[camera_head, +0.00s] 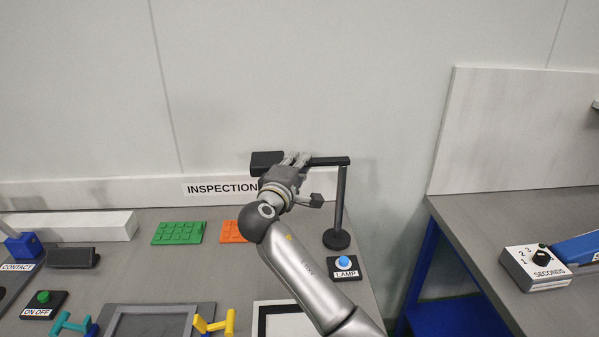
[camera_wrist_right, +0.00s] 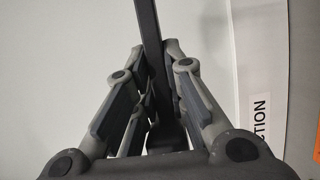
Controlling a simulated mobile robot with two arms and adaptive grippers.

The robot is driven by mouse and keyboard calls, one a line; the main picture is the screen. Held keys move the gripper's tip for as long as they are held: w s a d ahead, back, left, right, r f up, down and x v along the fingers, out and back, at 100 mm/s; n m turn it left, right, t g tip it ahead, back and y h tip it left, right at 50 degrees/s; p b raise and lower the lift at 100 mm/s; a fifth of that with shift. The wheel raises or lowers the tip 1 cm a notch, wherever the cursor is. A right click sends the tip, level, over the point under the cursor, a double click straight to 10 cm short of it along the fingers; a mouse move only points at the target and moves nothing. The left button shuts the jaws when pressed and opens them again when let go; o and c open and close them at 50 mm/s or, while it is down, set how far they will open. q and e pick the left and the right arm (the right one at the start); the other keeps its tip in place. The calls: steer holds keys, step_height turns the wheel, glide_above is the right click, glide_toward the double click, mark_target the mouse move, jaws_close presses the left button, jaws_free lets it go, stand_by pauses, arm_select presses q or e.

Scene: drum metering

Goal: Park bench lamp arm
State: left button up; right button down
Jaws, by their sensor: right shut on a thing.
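The bench lamp stands at the right end of the inspection bench. Its round base and upright post (camera_head: 341,205) are black, and its horizontal arm (camera_head: 330,161) runs left from the post top to a dark lamp head (camera_head: 266,162). My right gripper (camera_head: 297,160) is at the arm, between head and post, and is shut on it. In the right wrist view the dark lamp arm (camera_wrist_right: 148,30) runs down between the fingers of the gripper (camera_wrist_right: 152,100). A LAMP box with a blue button (camera_head: 343,262) sits in front of the base. My left gripper is not in view.
A green plate (camera_head: 179,233) and a partly hidden orange plate (camera_head: 234,231) lie on the bench (camera_head: 130,270). A grey frame (camera_head: 150,322) with teal and yellow handles is at the front. Behind is a wall with an INSPECTION sign (camera_head: 221,188). A gap separates a second bench at right, bearing a SECONDS dial box (camera_head: 535,268).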

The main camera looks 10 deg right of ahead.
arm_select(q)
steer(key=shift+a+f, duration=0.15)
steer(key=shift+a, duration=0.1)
arm_select(e)
steer(key=shift+d+f, duration=0.1)
steer(key=c, duration=1.5)
jaws_free()
steer(key=shift+w, duration=0.15)
steer(key=v, duration=1.2)
steer(key=shift+f, duration=0.1)
